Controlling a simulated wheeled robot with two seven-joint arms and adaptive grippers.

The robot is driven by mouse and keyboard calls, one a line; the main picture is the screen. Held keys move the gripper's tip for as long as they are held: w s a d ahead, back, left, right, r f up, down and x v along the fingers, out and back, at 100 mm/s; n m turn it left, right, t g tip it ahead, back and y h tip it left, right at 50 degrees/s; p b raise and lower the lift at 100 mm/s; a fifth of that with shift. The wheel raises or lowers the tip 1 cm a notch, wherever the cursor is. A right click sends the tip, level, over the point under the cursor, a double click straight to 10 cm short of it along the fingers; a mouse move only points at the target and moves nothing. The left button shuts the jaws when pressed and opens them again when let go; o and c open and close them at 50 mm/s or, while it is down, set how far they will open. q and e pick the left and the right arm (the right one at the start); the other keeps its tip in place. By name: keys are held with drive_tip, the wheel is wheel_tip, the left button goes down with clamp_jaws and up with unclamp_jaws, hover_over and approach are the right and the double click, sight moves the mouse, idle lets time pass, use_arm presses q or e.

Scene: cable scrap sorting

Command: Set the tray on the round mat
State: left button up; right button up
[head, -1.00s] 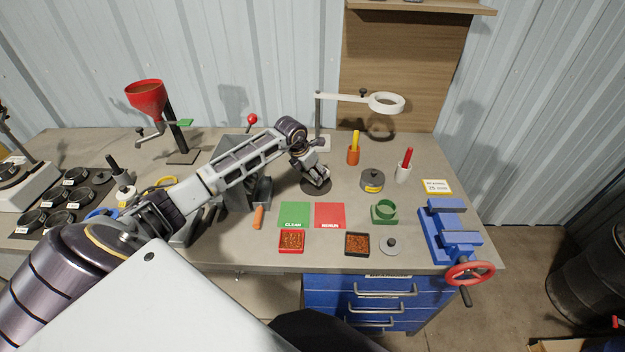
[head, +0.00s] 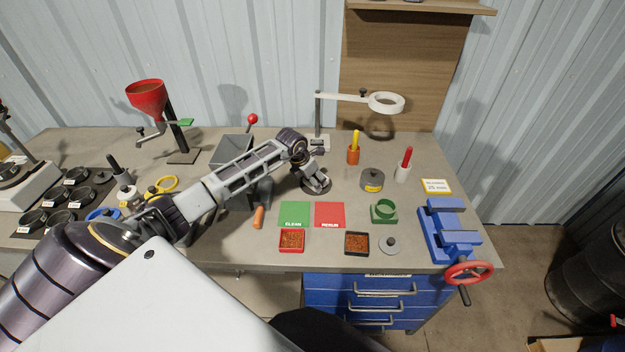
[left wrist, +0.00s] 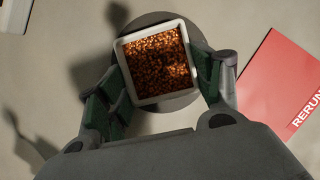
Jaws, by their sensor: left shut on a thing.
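The tray (left wrist: 157,98) is a small square white-rimmed dish full of copper-coloured granules. My left gripper (left wrist: 158,68) is shut on it, one finger at each side, in the left wrist view. The round mat (left wrist: 180,19) is a dark grey disc directly behind the tray there, showing around its edges. I cannot tell whether the tray touches it. In the head view my left gripper (head: 313,176) points down over the mat (head: 317,188), and the tray is mostly hidden by the fingers. My right gripper is not in view.
Green CLEAN (head: 294,214) and red RERUN (head: 329,214) cards lie in front of the mat. A red tray (head: 292,250) and black tray (head: 357,254) stand near the front edge. A ring lamp (head: 386,103) rises behind; an orange cup (head: 353,157) stands to the right.

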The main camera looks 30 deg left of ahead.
use_arm(q)
drive_tip(key=shift+f, duration=0.15)
drive_tip(key=o, duration=1.2)
drive_tip(key=shift+r, duration=0.2)
drive_tip(key=shift+b+v, duration=0.95)
drive_tip(key=shift+v, duration=5)
drive_tip(key=shift+s, duration=0.1)
